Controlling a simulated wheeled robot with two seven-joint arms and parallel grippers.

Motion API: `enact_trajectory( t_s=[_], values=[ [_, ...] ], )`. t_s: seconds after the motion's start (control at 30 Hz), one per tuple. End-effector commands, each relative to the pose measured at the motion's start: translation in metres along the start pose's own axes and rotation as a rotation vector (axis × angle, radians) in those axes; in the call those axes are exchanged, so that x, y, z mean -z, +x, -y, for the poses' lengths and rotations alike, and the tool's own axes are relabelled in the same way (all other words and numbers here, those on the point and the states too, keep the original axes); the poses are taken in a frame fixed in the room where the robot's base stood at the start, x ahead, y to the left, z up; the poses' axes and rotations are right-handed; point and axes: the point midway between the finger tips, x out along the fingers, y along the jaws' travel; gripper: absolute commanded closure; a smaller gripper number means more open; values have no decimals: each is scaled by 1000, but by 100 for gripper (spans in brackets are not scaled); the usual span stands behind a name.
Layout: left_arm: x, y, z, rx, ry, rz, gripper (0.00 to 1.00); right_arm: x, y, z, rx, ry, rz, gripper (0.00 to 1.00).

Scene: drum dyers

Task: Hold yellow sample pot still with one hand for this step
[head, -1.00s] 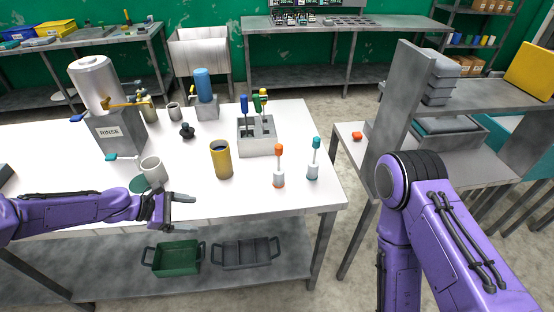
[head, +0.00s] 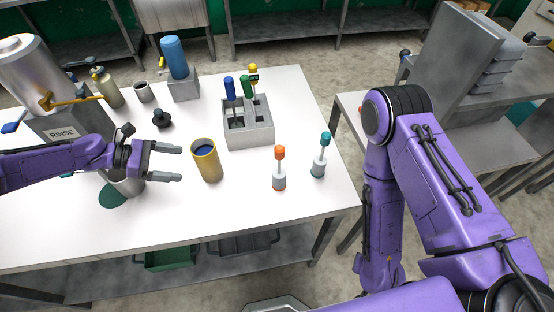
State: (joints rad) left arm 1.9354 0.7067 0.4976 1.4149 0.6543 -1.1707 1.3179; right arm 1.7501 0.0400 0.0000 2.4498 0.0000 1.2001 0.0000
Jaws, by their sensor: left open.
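The yellow sample pot (head: 207,163) stands upright on the white table, with dark blue liquid inside. My left gripper (head: 180,162) is open just to the left of the pot, its two fingers pointing right towards it. The fingertips look close to the pot's side; I cannot tell whether they touch. Nothing shows between the fingers. My right arm is at the right of the view, folded downwards, and its gripper is not in view.
A grey holder (head: 249,128) with blue, green and yellow handled tools stands behind the pot. Orange-topped (head: 279,168) and teal-topped (head: 320,155) tools stand to the right. A grey cup (head: 127,186) is partly hidden under my left arm. The rinse tank (head: 28,75) stands at left.

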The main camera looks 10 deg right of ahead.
Motion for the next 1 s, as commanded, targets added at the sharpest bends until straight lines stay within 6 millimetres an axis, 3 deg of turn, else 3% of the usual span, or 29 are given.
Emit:
enact_trajectory(
  t_s=[0.17,0.4,0.6,1.0],
  values=[
    [5,19,1,2,0,0,12,-6,14,1,0,0,1,40],
    [6,63,1,1,1,0,12,-17,41,4,0,0,1,40],
    [2,89,0,1,1,-1,12,-19,46,4,0,0,0,40],
    [0,100,0,0,0,-1,12,-20,48,4,0,0,0,40]
  ],
)
